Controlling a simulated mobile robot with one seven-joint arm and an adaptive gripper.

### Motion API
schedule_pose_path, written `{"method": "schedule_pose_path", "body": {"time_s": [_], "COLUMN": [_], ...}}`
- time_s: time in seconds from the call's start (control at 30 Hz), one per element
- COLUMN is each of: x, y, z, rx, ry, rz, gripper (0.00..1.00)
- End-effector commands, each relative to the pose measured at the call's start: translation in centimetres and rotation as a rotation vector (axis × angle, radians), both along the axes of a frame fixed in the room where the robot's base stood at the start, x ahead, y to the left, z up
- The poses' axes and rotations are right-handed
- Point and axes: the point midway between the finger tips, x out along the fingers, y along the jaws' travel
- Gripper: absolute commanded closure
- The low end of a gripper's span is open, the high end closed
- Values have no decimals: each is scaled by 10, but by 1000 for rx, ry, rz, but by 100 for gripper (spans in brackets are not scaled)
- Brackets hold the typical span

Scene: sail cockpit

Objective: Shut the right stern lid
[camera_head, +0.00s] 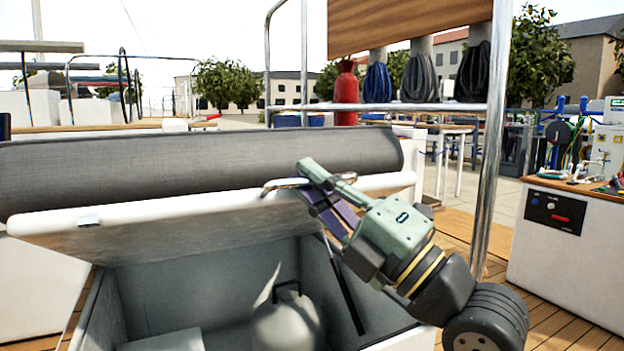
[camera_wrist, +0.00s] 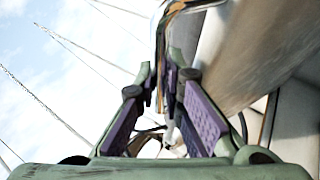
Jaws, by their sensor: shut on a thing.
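The stern lid (camera_head: 190,227) is white with a long grey cushion (camera_head: 200,165) on top. It stands raised and tilted over an open locker (camera_head: 225,262). A curved metal handle (camera_head: 282,183) sits on the lid's edge, right of its middle. My gripper (camera_head: 306,184) reaches in from the lower right and is shut on this handle. In the wrist view the purple-padded fingers meet around the shiny handle (camera_wrist: 163,35), and the pale lid (camera_wrist: 262,50) fills the upper right. The fingers partly hide the handle.
A pale gas bottle (camera_head: 288,325) stands inside the locker. A dark strut (camera_head: 345,290) runs between locker and lid. A steel post (camera_head: 490,150) rises just right of my arm. A white cabinet (camera_head: 560,255) stands at the right, with wooden decking (camera_head: 465,250) between.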

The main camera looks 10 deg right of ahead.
Motion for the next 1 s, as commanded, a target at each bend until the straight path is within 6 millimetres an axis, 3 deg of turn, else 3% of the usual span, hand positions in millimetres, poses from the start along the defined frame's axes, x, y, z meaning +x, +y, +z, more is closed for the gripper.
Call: {"method": "schedule_pose_path", "body": {"time_s": [0.37, 0.4, 0.7, 1.0], "x": [0, 0, 0, 0], "y": [0, 1, 0, 0], "z": [-1, -1, -1, -2], "rx": [0, 0, -1, -1], "ry": [3, 3, 2, 2], "rz": [3, 3, 1, 0], "gripper": [100, 89, 70, 70]}}
